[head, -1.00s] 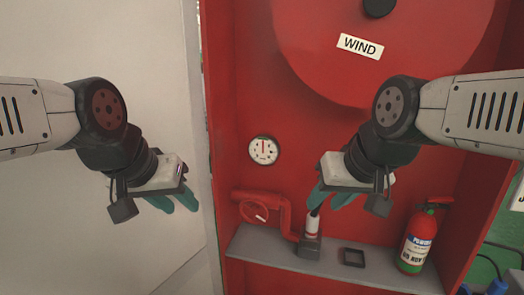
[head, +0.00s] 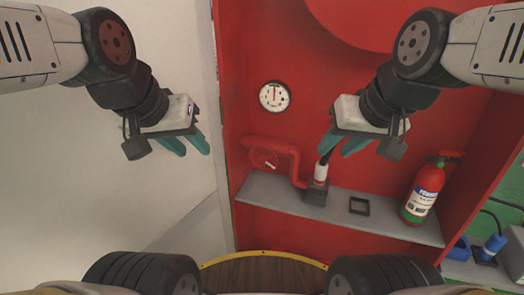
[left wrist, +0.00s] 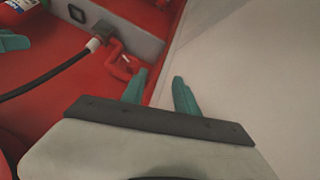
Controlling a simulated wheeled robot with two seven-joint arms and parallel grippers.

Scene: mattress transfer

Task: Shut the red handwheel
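The red handwheel (head: 264,158) is a small round wheel with a white mark, on a red pipe (head: 294,163) low at the left inside the red cabinet. It also shows in the left wrist view, small and partly seen, near the red pipe (left wrist: 116,50). My left gripper (head: 195,153) is open and empty, to the left of the handwheel in the head view, over the pale panel. Its teal fingers (left wrist: 159,78) are apart in the left wrist view. My right gripper (head: 335,153) is open and empty, to the right of the handwheel, in front of the cabinet.
A grey shelf (head: 390,225) runs below, with a hose nozzle (head: 320,172), a dark square frame (head: 359,206) and a red fire extinguisher (head: 423,190). A gauge (head: 274,96) is above the handwheel. A pale panel (head: 120,205) fills the left.

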